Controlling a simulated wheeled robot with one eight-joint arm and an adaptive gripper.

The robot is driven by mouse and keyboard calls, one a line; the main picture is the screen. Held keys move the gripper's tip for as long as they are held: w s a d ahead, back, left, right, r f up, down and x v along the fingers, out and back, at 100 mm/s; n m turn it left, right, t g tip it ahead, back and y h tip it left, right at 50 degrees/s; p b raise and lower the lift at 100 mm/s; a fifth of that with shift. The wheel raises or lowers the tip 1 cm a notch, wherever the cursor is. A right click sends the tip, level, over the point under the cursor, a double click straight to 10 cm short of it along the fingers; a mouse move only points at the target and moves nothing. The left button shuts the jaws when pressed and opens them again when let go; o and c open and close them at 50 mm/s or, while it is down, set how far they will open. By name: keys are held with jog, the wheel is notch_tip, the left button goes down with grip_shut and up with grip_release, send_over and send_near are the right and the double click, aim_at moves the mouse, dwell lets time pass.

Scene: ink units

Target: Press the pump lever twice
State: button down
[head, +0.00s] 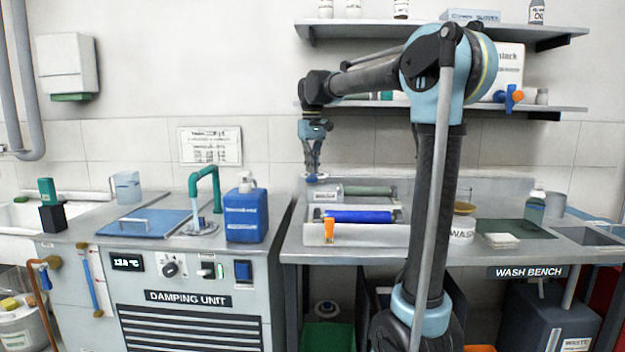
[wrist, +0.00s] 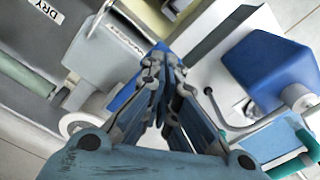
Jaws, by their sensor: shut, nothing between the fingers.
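The blue bottle (head: 246,215) stands upright on the right of the damping unit's top, with a white pump-like head (head: 246,181). It is the clearest pump I see; I cannot be sure its head is the lever. In the wrist view the blue bottle (wrist: 268,72) is at the upper right, its head partly showing. My gripper (head: 312,174) points down above the back left of the wash bench, right of the bottle and apart from it. Its fingers (wrist: 160,68) are together and hold nothing.
A green curved pipe (head: 205,172) rises left of the bottle. Below my gripper is a tray (head: 366,235) with a blue roller (head: 358,216) and an orange item (head: 329,230) at its front. Shelves (head: 440,107) hang behind my arm. A gap separates unit and bench.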

jog(key=shift+f, duration=0.2)
jog(key=shift+f, duration=1.75)
jog(key=shift+r, duration=1.95)
jog(key=shift+r, duration=0.1)
jog(key=shift+r, duration=2.9)
